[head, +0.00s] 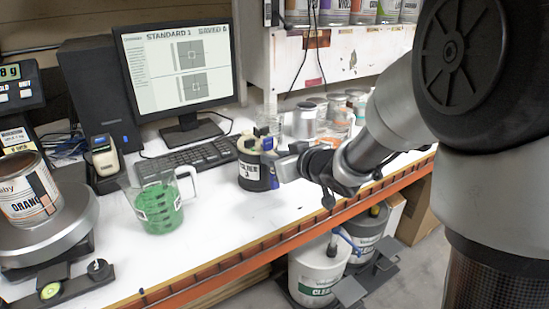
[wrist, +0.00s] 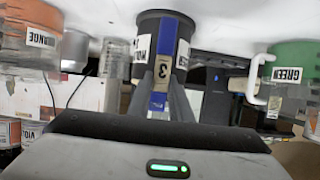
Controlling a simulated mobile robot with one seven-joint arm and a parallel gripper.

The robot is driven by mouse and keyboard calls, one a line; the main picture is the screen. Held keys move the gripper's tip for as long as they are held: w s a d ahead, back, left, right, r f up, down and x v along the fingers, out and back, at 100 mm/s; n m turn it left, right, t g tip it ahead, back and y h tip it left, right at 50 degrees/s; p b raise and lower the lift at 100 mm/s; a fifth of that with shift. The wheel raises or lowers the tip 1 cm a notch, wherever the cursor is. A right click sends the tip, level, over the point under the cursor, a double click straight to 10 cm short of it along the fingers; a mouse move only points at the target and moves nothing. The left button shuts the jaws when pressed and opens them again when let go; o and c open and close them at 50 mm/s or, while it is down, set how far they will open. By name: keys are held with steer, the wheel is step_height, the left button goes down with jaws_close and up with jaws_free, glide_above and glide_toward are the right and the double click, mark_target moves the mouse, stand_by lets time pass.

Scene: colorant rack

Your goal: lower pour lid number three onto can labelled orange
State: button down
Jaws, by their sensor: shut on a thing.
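The can labelled orange (head: 28,190) stands upright on a round scale platform (head: 60,232) at the far left in the head view. My gripper (head: 290,165) is far to its right, at the black holder marked 3 (head: 252,180). In the wrist view my gripper (wrist: 160,82) is shut on the blue handle of pour lid three (wrist: 158,100), which carries a tan label with a 3. The dark holder is right behind the handle in the wrist view (wrist: 170,22). The rest of the lid is hard to make out, and I cannot tell if it is still seated.
A jug of green liquid (head: 158,205) stands between the holder and the scale. A keyboard (head: 190,160) and monitor (head: 180,70) are behind. Several tins and clear containers crowd the bench right of the holder. The front bench edge (head: 240,250) runs below.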

steer(key=shift+r, duration=0.15)
steer(key=shift+r+p, duration=0.35)
steer(key=shift+p, duration=0.2)
step_height(320, 180, up, 5)
steer(key=p, duration=0.8)
steer(key=shift+r, duration=0.15)
step_height(320, 180, up, 6)
steer(key=p, duration=0.5)
steer(key=shift+r, duration=0.1)
